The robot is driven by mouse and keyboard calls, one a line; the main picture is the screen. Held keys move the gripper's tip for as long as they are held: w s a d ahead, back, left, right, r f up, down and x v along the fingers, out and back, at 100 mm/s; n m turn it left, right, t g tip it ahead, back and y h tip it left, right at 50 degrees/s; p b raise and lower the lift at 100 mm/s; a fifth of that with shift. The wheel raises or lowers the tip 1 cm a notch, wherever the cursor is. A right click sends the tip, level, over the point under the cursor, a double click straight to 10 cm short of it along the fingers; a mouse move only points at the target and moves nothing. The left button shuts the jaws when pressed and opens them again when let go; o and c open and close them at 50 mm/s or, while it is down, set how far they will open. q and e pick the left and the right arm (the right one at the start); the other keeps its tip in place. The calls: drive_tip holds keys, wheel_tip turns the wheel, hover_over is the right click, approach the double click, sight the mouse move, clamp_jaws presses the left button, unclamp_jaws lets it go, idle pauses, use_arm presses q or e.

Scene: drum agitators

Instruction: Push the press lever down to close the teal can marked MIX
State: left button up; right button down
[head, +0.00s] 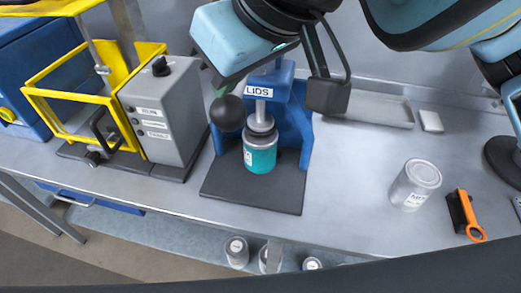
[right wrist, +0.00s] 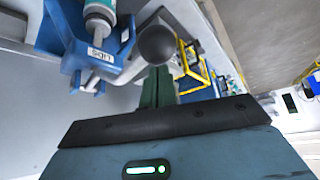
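The teal can (head: 260,158) stands upright on the dark base of the blue press (head: 293,130), under the press head (head: 261,124). Its white label is too small to read. A grey part covers its top; whether the lid is seated cannot be told. The lever ends in a black ball (head: 228,113), left of the press column and raised above the can. My right gripper (head: 220,86) is just above the ball. In the right wrist view its green fingers (right wrist: 158,72) are together and empty, with the ball (right wrist: 157,44) just beyond the tips. Contact is unclear. My left gripper is not in view.
A yellow-framed machine (head: 60,90) with a grey control box (head: 162,115) stands close left of the press. The bench between press and silver can is clear. Several cans stand below the front edge.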

sight(240, 111)
drive_tip(key=shift+f, duration=0.35)
drive_tip(key=shift+s+f, duration=0.1)
drive_tip(key=shift+f, duration=1.95)
drive_tip(key=shift+f, duration=0.85)
drive_tip(key=shift+r, duration=0.1)
idle(0.3)
